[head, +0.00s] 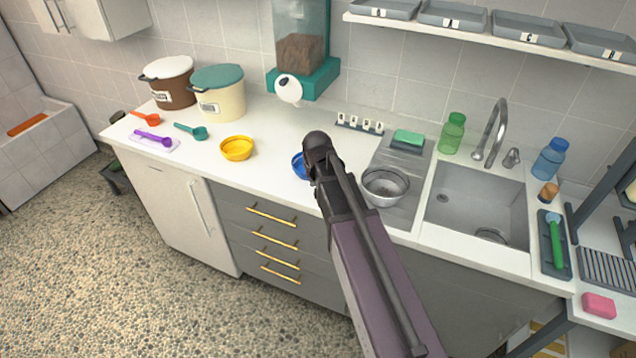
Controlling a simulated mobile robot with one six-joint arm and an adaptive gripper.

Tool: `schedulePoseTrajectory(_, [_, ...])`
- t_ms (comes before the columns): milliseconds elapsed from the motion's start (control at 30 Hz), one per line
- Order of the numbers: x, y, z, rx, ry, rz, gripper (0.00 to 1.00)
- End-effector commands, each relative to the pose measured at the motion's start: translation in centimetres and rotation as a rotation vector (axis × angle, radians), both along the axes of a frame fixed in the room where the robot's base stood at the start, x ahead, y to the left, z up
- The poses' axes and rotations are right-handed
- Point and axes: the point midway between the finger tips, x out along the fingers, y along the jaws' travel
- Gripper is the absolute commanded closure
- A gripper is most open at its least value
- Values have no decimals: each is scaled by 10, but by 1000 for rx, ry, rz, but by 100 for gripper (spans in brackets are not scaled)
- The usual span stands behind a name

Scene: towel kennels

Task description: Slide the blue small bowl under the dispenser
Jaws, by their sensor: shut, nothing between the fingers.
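The blue small bowl (299,166) sits on the white counter, partly hidden behind the dark end of my arm. My gripper (313,174) is at that end, right beside the bowl's right side in the picture. It is shut and empty, mostly covered by my wrist; I cannot tell whether it touches the bowl. The dispenser (304,78) is on the wall behind, with a clear hopper of brown pellets, a teal base and a white round part at its front. The bowl is in front of the dispenser, nearer the counter's front edge, not beneath it.
A yellow bowl (236,148) stands left of the blue one. Scoops and two lidded canisters (219,92) are further left. A metal bowl (385,186) stands right of my arm, by the sink (478,205). Counter between blue bowl and dispenser looks clear.

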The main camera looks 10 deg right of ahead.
Motion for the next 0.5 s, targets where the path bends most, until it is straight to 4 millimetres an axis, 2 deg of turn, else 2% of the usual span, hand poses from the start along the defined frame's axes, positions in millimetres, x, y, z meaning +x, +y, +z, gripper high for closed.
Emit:
schedulePoseTrajectory(33, [2,0,-8,0,0,0,100])
schedulePoseTrajectory(500, [13,0,-44,0,0,1,100])
